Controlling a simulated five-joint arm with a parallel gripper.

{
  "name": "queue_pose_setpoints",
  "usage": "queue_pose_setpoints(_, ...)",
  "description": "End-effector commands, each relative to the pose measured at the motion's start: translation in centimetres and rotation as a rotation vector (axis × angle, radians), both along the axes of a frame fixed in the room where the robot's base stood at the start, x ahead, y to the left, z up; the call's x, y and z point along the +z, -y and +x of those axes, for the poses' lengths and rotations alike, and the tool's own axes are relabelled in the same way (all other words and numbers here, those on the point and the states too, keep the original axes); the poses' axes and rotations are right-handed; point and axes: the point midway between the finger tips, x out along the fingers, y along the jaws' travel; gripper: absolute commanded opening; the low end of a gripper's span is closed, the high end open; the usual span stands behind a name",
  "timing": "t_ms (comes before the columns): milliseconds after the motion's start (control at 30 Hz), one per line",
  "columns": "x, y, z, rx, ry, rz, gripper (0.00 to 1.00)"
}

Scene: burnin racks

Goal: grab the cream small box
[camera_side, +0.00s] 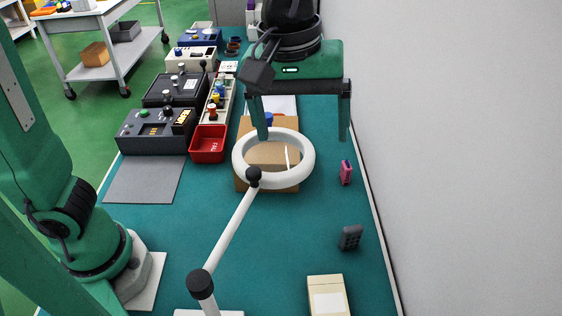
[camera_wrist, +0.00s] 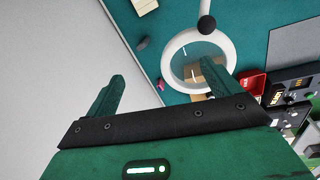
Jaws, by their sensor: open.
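The cream small box (camera_side: 328,297) lies on the teal mat at the near edge of the side view, partly cut off by the frame. In the wrist view, a cream box (camera_wrist: 144,5) shows at the top edge. My gripper (camera_side: 303,138) is open and empty, pointing down above the far part of the mat. It is well behind the cream box in the side view, apart from it. In the wrist view, both fingers of my gripper (camera_wrist: 167,70) are spread with nothing between them.
A white ring (camera_side: 240,172) on a jointed arm stands over a cardboard box (camera_side: 242,129) near my gripper. A pink item (camera_side: 346,172) and a dark grey keypad-like item (camera_side: 350,238) lie to the right. A red bin (camera_side: 208,145) and dark equipment stand left. A wall borders the right.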

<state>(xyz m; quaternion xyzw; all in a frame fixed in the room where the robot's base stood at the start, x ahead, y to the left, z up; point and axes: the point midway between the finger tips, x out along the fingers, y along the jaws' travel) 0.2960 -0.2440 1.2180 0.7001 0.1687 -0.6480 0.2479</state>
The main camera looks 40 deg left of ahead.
Motion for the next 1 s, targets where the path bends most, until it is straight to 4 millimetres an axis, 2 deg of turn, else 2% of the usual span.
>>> queue_pose_setpoints(33, -0.3, 1.8, -0.2, 0.018, -0.019, 0.007, 0.89)
queue_pose_setpoints(200, -1.0, 5.6, -1.1, 0.097, -0.060, 0.025, 0.89)
queue_pose_setpoints(500, -2.1, 9.7, -2.6, 0.183, -0.098, 0.055, 0.89)
queue_pose_setpoints(733, -2.8, 12.0, -3.7, 0.230, -0.113, 0.074, 0.89)
queue_pose_setpoints(1000, -6.0, 11.9, -3.6, 0.233, -0.115, 0.076, 0.89)
